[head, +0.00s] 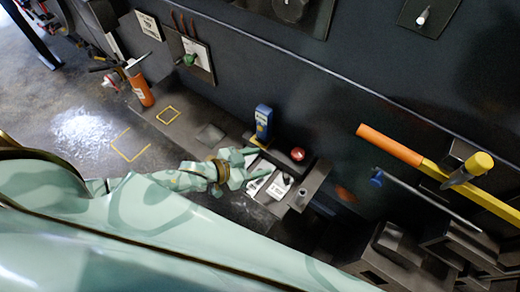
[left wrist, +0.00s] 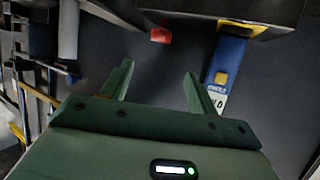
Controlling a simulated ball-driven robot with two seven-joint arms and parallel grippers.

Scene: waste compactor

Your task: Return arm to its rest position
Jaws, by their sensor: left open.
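My left gripper (head: 240,168) reaches in from the left in the head view, over the dark ledge of the compactor. It shows large in the left wrist view (left wrist: 156,85), with its two green fingers spread apart and nothing between them. A blue device with a yellow base (head: 263,122) stands just beyond the gripper; it also shows in the left wrist view (left wrist: 228,62), to the right of the fingers. A red button (head: 298,154) is right of the gripper and apart from it. My right gripper does not show.
White labelled plates (head: 278,186) lie beside the fingers. An orange and yellow bar (head: 390,145) runs along the dark wall at right. An orange cylinder (head: 141,90) stands at the ledge's far left end. Open floor (head: 85,130) lies at left.

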